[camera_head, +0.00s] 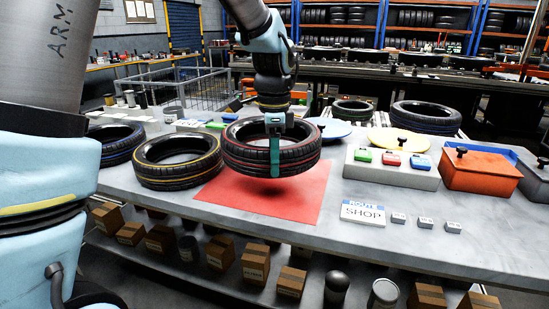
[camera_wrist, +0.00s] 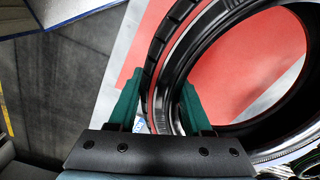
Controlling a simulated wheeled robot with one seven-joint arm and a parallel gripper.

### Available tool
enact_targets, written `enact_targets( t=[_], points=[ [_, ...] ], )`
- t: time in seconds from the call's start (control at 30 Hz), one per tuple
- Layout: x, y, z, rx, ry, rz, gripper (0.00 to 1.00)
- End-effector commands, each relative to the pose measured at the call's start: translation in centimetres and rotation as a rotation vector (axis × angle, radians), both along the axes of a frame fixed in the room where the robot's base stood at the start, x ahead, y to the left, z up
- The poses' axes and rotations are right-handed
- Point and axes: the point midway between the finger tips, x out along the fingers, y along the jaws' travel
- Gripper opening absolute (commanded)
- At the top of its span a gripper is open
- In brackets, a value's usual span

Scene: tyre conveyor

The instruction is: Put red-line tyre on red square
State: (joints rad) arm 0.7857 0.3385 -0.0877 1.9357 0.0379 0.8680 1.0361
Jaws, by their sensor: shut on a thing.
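The red-line tyre (camera_head: 245,158) hangs above the red square (camera_head: 300,205) on the grey table. A shadow lies on the square under it, and the tyre looks roughly level. My gripper (camera_head: 274,160) is shut on the near wall of the tyre, one finger outside and one inside the ring. In the wrist view my gripper (camera_wrist: 162,105) has its teal fingers either side of the tyre wall (camera_wrist: 160,65), with the red line along it. The red square (camera_wrist: 262,55) shows through the ring and to its left. The tyre hides the back part of the square in the head view.
A yellow-line tyre (camera_head: 178,180) lies close on the left, with a blue-line tyre (camera_head: 112,155) beyond. A button box (camera_head: 390,178), an orange bin (camera_head: 482,184) and a ROUTE SHOP sign (camera_head: 363,212) stand right. Green-line (camera_head: 352,110) and other tyres (camera_head: 427,116) lie behind.

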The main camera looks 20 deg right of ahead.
Motion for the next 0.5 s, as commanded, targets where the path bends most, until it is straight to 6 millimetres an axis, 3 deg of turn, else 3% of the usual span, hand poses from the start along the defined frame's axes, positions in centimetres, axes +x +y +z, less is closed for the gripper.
enact_targets(
  t=[0.13,0.5],
  points=[
    [0.0,0.0,-2.1,-0.001,-0.002,0.0,0.0],
    [0.0,0.0,-5.4,0.0,-0.001,0.0,0.0]
  ],
)
